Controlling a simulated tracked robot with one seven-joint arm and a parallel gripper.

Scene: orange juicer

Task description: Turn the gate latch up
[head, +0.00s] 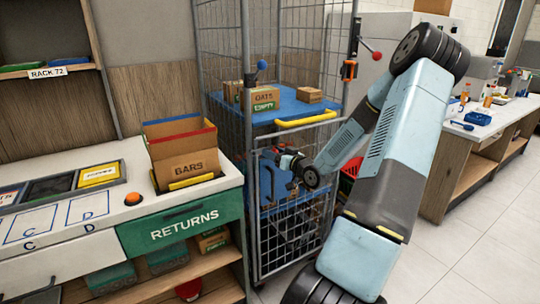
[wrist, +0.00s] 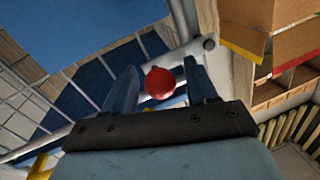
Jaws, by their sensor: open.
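My gripper (head: 284,160) is at the front of the wire cage cart (head: 250,150), level with its lower gate (head: 290,215). In the wrist view my gripper (wrist: 161,72) is open, with one blue finger on each side of a red ball knob (wrist: 160,83). Whether the fingers touch the knob cannot be told. A pale bar runs behind it; the rest of the latch is hidden. In the head view this knob is not clear behind my gripper.
The BARS carton (head: 185,150) sits on the counter at left, close to the cage. Boxes sit on the blue shelf (head: 290,106). Floor at right is clear.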

